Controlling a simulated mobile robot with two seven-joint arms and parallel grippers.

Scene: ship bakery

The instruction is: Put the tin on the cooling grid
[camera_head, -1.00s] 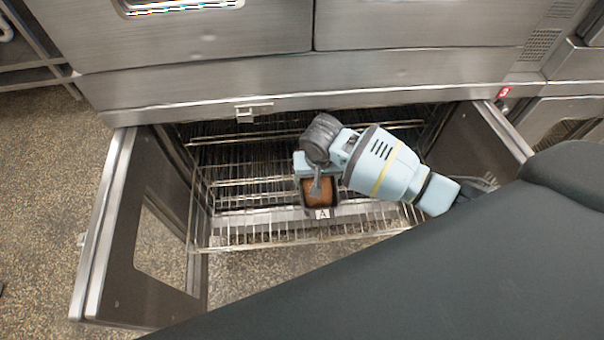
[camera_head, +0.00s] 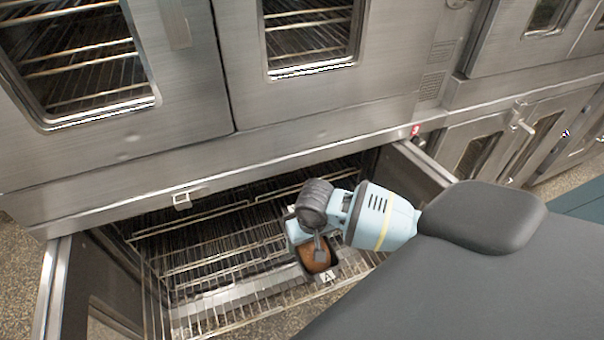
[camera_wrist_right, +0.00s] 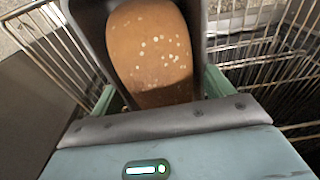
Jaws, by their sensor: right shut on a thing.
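The tin (camera_head: 335,270) is a small dark pan with a brown loaf (camera_head: 314,260) in it and a white label "A" on its front. It is in the lower oven compartment, over or on the wire rack; the head view does not show clearly which. My right gripper (camera_head: 318,247) is shut on the tin. The right wrist view shows the tin (camera_wrist_right: 95,35) close up between the fingers, with pale flakes on the loaf. My left gripper is not in view. No separate cooling grid can be told apart from the oven racks.
The wire rack (camera_head: 215,300) sticks out of the open lower oven. An open door (camera_head: 50,290) stands at the left and another (camera_head: 420,170) at the right. Closed oven doors with windows (camera_head: 310,35) are above. Speckled floor (camera_head: 8,235) shows at the left.

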